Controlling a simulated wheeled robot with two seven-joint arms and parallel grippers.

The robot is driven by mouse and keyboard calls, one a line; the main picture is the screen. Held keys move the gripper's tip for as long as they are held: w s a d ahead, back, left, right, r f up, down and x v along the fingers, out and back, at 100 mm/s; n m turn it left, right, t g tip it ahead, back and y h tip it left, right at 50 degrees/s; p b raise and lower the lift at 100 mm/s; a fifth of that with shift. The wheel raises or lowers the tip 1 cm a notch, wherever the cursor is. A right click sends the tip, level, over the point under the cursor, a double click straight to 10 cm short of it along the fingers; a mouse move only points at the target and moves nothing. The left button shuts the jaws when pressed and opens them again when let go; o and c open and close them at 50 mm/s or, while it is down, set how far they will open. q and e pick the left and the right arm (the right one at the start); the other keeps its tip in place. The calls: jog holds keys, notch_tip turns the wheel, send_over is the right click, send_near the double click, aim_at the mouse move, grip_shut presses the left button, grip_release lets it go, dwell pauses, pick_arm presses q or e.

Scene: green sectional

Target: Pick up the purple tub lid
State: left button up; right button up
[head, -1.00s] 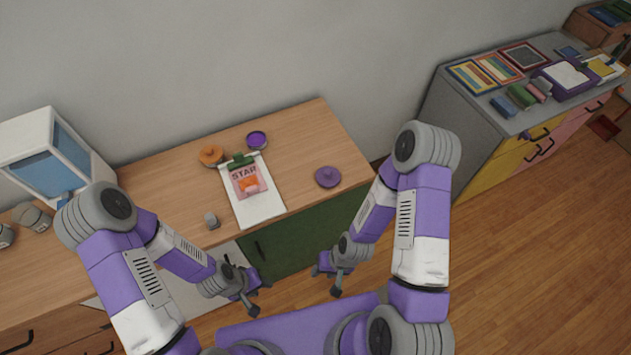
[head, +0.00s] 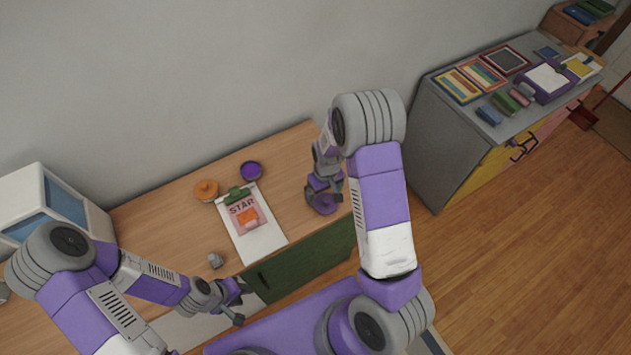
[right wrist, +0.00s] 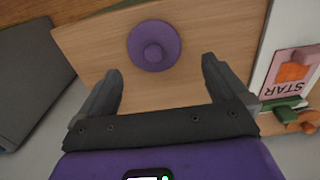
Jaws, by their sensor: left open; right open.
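The purple tub lid (head: 324,205) lies on the wooden worktop near its right end, partly hidden by my right gripper in the head view. In the right wrist view the lid (right wrist: 153,46) is a round purple disc with a knob, lying flat. My right gripper (head: 324,190) is above the lid, open and empty. In the right wrist view its fingers (right wrist: 160,75) are spread wide, with the lid just beyond them and between their lines. My left gripper (head: 238,304) is open and empty in front of the cabinet's front edge.
A clipboard (head: 264,241) with a STAR card lies left of the lid. An orange lid (head: 206,190) and a purple tub (head: 250,171) sit behind it. A small grey object (head: 215,260) is near the front edge. A grey cabinet (head: 440,150) stands right.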

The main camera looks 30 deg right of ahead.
aim_at(326, 199)
jog(key=shift+d+f, duration=0.2)
jog(key=shift+f, duration=1.35)
jog(key=shift+d+f, duration=0.2)
jog(key=shift+f, duration=1.3)
jog(key=c, duration=0.8)
